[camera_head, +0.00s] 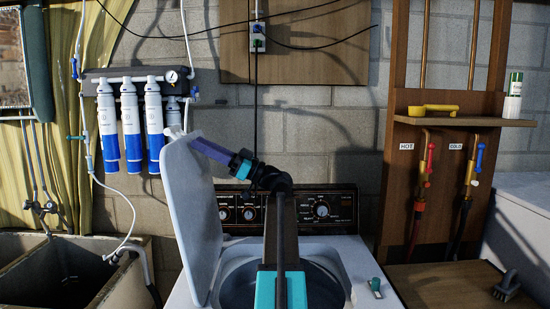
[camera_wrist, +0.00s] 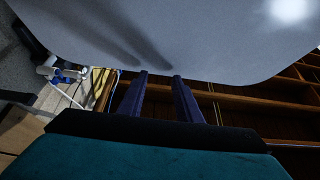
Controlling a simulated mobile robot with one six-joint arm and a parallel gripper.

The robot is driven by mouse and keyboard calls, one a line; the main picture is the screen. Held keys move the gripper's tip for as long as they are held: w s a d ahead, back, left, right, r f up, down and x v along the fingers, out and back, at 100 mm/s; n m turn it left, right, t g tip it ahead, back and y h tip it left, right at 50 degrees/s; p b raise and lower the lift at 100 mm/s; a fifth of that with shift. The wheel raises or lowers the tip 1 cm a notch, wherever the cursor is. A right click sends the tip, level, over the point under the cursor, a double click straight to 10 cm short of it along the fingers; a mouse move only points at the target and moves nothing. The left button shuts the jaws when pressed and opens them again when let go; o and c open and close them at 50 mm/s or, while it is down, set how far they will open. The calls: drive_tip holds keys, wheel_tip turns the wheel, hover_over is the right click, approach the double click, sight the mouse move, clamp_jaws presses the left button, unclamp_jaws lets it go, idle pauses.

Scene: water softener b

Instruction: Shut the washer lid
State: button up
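The washer lid (camera_head: 192,215) is a pale grey panel standing open and nearly upright on the left side of the washer (camera_head: 355,265). The washer's round tub opening (camera_head: 318,285) is uncovered, partly hidden behind my arm. My gripper (camera_head: 196,140) is at the lid's upper edge, its purple fingers pointing left. In the wrist view the lid (camera_wrist: 190,35) fills the upper part, and my gripper (camera_wrist: 160,75) has its two fingers apart with a gap between them. The fingertips overlap the lid's edge in that view; I cannot tell whether they touch it.
The control panel (camera_head: 322,209) with knobs stands behind the washer. White and blue filter cartridges (camera_head: 130,125) hang on the wall behind the lid. A sink (camera_head: 75,270) is at left. A brush (camera_head: 506,287) lies on a wooden surface (camera_head: 440,285) at right.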

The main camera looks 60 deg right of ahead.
sight(188, 138)
drive_tip(key=shift+w+r, duration=0.15)
drive_tip(key=p+x, duration=0.3)
drive_tip(key=x, duration=0.1)
drive_tip(key=shift+r, duration=0.15)
drive_tip(key=shift+w+a+r+p, duration=0.3)
drive_tip(key=shift+r+p, duration=0.15)
drive_tip(key=shift+p, duration=0.3)
drive_tip(key=shift+w+a+r+p, duration=0.1)
drive_tip(key=shift+w+a+p, duration=0.3)
drive_tip(key=shift+w, duration=0.1)
drive_tip(key=shift+w+a+r+p, duration=0.15)
drive_tip(key=shift+w+r+p, duration=0.15)
drive_tip(key=shift+p, duration=0.35)
drive_tip(key=shift+w+f, duration=0.15)
drive_tip(key=shift+f, duration=0.05)
drive_tip(key=shift+c, duration=0.7)
drive_tip(key=shift+a+f, duration=0.1)
clamp_jaws()
